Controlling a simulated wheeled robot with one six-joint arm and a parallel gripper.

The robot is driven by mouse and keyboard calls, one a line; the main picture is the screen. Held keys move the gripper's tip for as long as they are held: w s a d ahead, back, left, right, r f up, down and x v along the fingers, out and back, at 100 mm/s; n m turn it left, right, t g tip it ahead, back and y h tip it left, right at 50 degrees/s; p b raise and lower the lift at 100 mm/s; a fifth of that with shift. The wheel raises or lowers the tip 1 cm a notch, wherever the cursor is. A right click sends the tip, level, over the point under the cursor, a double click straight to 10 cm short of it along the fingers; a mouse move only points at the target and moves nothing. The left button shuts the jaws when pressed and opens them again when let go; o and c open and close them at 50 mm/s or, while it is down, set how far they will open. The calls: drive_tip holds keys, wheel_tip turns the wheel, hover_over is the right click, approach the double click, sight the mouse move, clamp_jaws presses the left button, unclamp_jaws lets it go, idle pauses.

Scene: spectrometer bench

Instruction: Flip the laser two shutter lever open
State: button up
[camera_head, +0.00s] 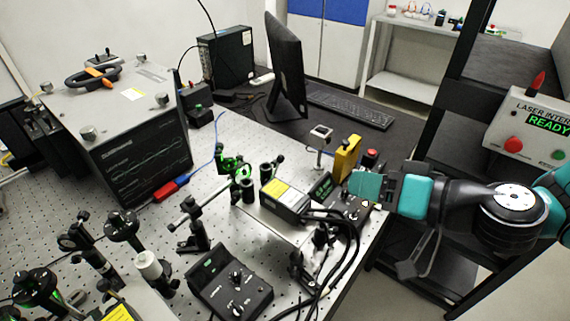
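My gripper (364,187) reaches in from the right with teal fingertips. It hangs over the bench's right edge, just above a black control box (350,206). Its fingers overlap in this view, so I cannot tell whether they are open or shut. A laser head (287,200) with a yellow label lies left of the gripper. A yellow upright block (346,158) stands just behind the fingertips; whether they touch it is unclear. A second yellow-labelled unit (118,313) is cut off at the bottom edge. I cannot make out the laser two shutter lever.
The perforated bench (232,131) holds several optics posts on the left and another black control box (231,285) in front. Black cables (345,262) loop over its front right edge. A monitor (285,68) stands behind. An interlock box (529,127) reads READY at right.

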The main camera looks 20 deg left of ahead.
sight(279, 163)
drive_tip(key=p+x, duration=0.8)
drive_tip(key=x, duration=0.8)
drive_tip(key=shift+w+a, duration=0.15)
drive_tip(key=shift+w+a+f, duration=0.15)
drive_tip(key=shift+a+f, duration=0.1)
drive_tip(key=shift+a, duration=0.2)
clamp_jaws()
